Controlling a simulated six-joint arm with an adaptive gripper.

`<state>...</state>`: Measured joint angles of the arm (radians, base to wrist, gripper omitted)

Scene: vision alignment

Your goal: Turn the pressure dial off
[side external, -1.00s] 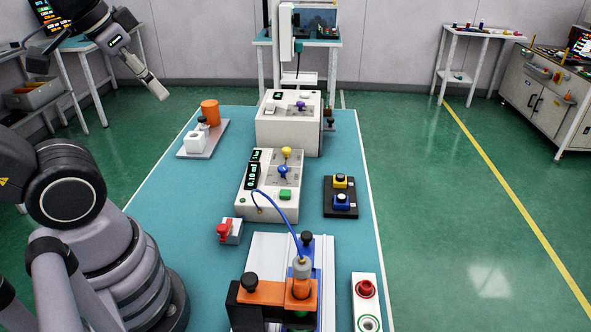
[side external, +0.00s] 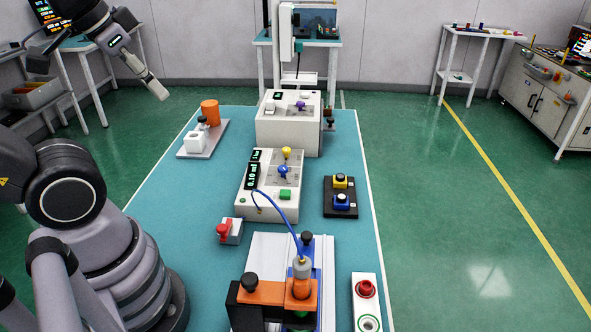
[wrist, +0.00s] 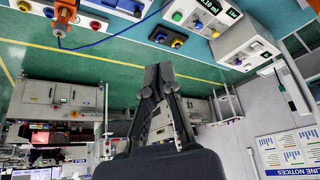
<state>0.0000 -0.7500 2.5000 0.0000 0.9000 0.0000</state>
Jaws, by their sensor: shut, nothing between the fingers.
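A white controller box (side external: 247,212) with a lit display (side external: 252,177) stands mid-table in the side view. On its top are a yellow knob (side external: 287,152), a blue knob (side external: 284,170) and a green button (side external: 285,195). Its labels are too small for me to tell which knob is the pressure dial. The box also shows at the top of the wrist view (wrist: 188,8). My gripper (side external: 162,95) is shut and empty, high at the upper left, well apart from the box. Its closed fingers (wrist: 158,72) also show in the wrist view.
A second white box (side external: 285,136) with a purple knob (side external: 300,106) stands behind. A black button block (side external: 341,205) is to the right. A red-handled switch (side external: 224,230) and an orange-clamped fixture (side external: 262,293) with a blue hose (side external: 288,218) are in front.

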